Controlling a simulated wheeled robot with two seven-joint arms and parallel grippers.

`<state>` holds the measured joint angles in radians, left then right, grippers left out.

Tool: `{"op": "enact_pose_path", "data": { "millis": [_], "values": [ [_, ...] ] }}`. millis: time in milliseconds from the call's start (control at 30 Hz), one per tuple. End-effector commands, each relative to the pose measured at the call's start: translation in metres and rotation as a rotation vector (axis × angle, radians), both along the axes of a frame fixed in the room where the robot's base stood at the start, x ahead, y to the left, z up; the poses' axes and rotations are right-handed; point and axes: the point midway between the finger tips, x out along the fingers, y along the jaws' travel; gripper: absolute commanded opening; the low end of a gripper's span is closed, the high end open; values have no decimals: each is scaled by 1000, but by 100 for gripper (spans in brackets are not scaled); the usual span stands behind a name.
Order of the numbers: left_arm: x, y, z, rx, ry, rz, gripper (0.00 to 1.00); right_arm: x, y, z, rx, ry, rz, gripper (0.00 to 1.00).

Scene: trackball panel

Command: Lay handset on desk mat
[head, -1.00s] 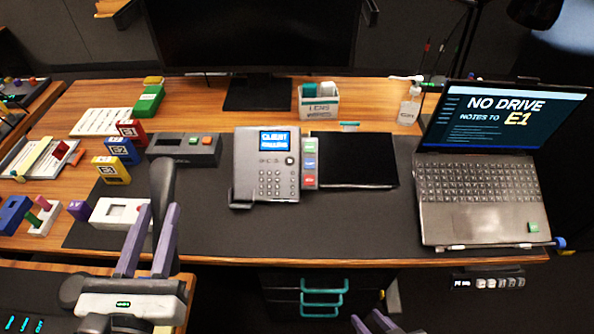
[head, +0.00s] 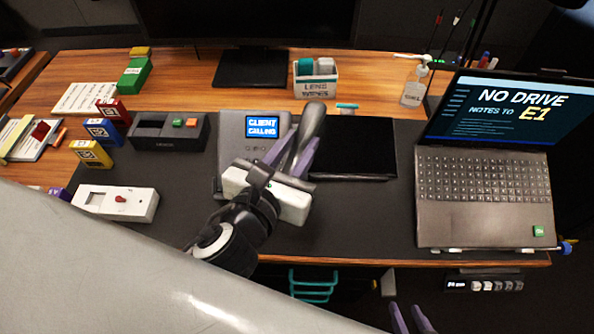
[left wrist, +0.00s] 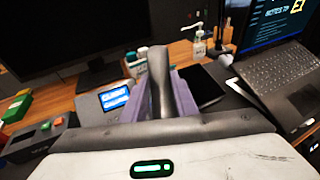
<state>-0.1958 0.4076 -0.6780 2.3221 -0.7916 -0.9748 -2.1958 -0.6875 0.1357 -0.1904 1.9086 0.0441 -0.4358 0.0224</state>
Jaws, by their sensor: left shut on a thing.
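The handset (head: 313,122) is a dark grey bar, held upright between the purple fingers of my left gripper (head: 297,155). It also stands up between the fingers in the left wrist view (left wrist: 159,75). In the head view it overlaps the right side of the desk phone (head: 229,150), whose screen reads "CLIENT CALLING"; my gripper hides the keypad. The handset appears raised above the desk. The dark desk mat (head: 360,220) is bare in front of the phone and tablet. My right gripper (head: 410,318) shows only its fingertips at the bottom edge, apart and empty.
A black tablet (head: 360,150) lies right of the phone, then an open laptop (head: 480,195). A dock (head: 165,131) and a white box with a red knob (head: 117,202) are on the left. A lens wipes box (head: 316,88) stands behind. My pale arm covers the lower left.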

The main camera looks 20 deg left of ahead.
Motion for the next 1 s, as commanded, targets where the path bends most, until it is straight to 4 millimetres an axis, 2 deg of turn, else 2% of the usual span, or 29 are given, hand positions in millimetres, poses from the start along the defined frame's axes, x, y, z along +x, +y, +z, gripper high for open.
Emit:
{"op": "enact_pose_path", "data": {
  "millis": [33,200,300,400,600,767,1000],
  "values": [
    [11,-19,0,0,30,-24,0,0,0,0,0,0,0,31],
    [25,-83,-25,28,208,-152,0,0,0,1,0,0,0,31],
    [24,-114,-41,57,306,-247,0,0,0,1,0,0,0,31],
    [19,-132,-55,87,383,-334,0,0,0,1,0,0,0,31],
    [11,-144,-68,116,453,-426,0,0,0,1,0,-1,0,31],
    [9,-145,-74,117,463,-435,0,1,0,1,0,-1,0,31],
    [8,-144,-116,113,465,-432,0,1,0,1,0,-2,0,31]
  ]
}}
